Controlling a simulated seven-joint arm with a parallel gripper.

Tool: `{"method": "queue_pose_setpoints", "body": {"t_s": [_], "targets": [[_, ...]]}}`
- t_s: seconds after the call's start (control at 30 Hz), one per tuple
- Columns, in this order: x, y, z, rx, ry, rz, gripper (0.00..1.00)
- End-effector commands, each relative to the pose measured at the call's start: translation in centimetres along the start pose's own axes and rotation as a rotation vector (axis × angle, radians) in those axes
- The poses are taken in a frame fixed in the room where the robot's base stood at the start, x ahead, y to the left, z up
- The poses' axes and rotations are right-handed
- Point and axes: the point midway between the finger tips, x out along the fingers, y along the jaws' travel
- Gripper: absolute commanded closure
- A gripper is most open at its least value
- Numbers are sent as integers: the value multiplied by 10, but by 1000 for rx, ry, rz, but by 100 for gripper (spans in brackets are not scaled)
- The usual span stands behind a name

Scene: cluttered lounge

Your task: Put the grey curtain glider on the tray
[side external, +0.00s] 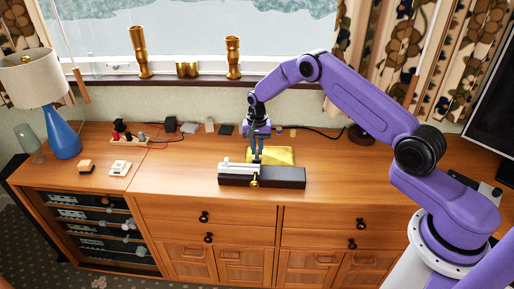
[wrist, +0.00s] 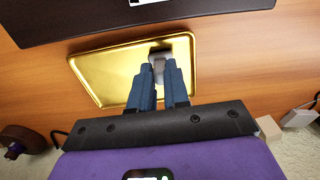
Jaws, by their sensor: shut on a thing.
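The tray (wrist: 112,72) is a shiny gold rectangle with a raised rim, lying flat on the wooden cabinet top. It also shows in the side external view (side external: 283,156), partly behind a dark box. My gripper (wrist: 163,78) is over the tray, towards its right part in the wrist view. Its blue fingers are closed on a small grey piece, the curtain glider (wrist: 158,59), which shows at the fingertips. In the side external view my gripper (side external: 257,158) points down at the tray's left part. I cannot tell whether the glider touches the tray.
A long dark box (side external: 285,178) with a white piece on top stands in front of the tray. Small blocks and a cable lie along the wall behind. A blue lamp (side external: 62,133) and small items stand at left, a monitor (side external: 492,100) at right. Brass candlesticks (side external: 139,55) line the sill.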

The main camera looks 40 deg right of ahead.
Motion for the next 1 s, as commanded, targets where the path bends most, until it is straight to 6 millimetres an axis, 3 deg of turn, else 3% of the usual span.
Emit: {"method": "queue_pose_setpoints", "body": {"t_s": [0.13, 0.17, 0.23, 0.67, 1.0], "targets": [[3, 0, 0, 0, 0, 0, 100], [3, 0, 0, 0, 0, 0, 81], [3, 0, 0, 0, 0, 0, 59], [-6, 0, 0, 0, 1, 0, 59], [-69, -1, 0, -1, 3, -3, 59]]}}
